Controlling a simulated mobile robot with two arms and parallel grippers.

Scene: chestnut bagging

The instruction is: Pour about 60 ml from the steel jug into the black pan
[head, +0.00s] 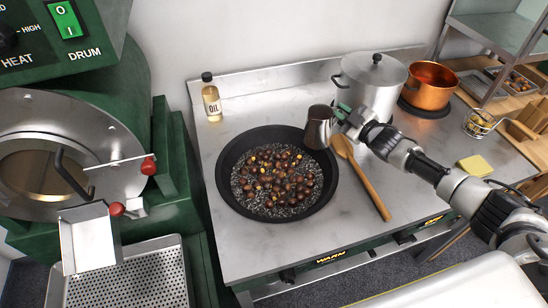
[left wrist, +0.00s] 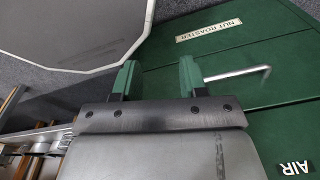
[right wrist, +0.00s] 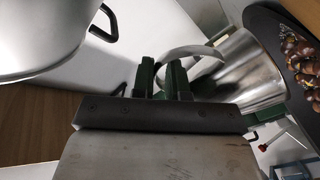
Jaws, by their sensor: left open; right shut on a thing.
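The steel jug (head: 318,128) is at the right rim of the black pan (head: 224,180) in the head view. It looks near upright; its contents are hidden. My right gripper (head: 342,117) is shut on its handle, and in the right wrist view the fingers (right wrist: 170,80) meet at the handle beside the jug (right wrist: 245,75). I cannot tell how high the jug is above the counter. The pan holds many brown chestnuts on dark grains. My left gripper (left wrist: 157,78) is open and empty in the left wrist view, in front of a green roaster panel, and is not in the head view.
A wooden spoon (head: 366,182) lies right of the pan. A lidded steel pot (head: 372,85) and a copper pot (head: 432,85) stand behind. An oil bottle (head: 211,98) stands back left. The green roaster (head: 120,80) is at left. A yellow sponge (head: 475,165) lies at right.

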